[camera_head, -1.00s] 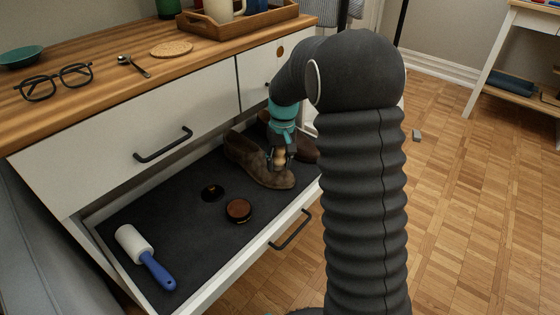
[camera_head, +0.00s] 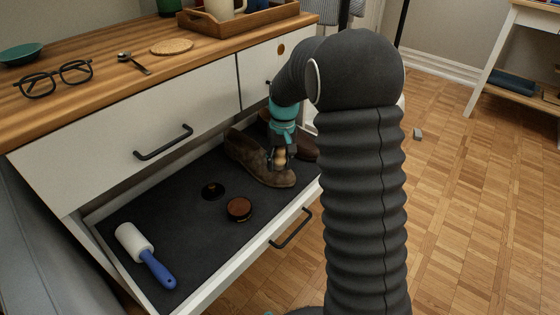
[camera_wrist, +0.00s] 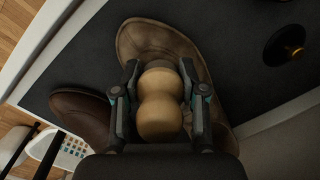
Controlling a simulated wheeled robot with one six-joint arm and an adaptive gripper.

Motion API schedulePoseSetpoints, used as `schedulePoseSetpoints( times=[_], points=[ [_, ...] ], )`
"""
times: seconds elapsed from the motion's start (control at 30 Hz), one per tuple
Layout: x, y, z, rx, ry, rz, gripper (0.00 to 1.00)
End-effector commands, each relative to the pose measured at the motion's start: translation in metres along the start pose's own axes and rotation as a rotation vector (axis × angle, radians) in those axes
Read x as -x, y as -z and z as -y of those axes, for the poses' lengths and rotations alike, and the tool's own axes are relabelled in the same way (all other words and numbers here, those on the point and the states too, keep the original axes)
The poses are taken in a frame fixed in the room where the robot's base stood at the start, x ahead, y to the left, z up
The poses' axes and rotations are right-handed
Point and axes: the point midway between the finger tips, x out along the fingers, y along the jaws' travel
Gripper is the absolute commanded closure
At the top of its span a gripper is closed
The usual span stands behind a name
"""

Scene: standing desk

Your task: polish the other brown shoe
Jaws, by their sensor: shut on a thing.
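My gripper (camera_wrist: 160,100) is shut on a wooden, waisted handle (camera_wrist: 158,116), likely a small brush. It holds the handle over the front of the lighter brown shoe (camera_head: 248,156), which also shows below the handle in the wrist view (camera_wrist: 148,38). Whether the tool's hidden end touches the leather, I cannot tell. The darker, reddish-brown shoe (camera_head: 304,148) lies beside it, partly hidden by my gripper and arm. It also shows at lower left in the wrist view (camera_wrist: 82,112). Both shoes are in the open drawer (camera_head: 180,222). A round brown-topped tin (camera_head: 238,209) sits in front of the lighter shoe.
A small black disc with a brassy knob (camera_head: 212,191) lies near the tin. A blue-handled lint roller (camera_head: 146,257) lies at the drawer's left.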

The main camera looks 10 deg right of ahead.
Motion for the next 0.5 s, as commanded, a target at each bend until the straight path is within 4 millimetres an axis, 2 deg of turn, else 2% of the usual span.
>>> schedulePoseSetpoints(
  times=[0.5],
  points=[
    [-0.0092,0.0018,0.0005,0.001,0.000,0.000,1.00]
  ],
)
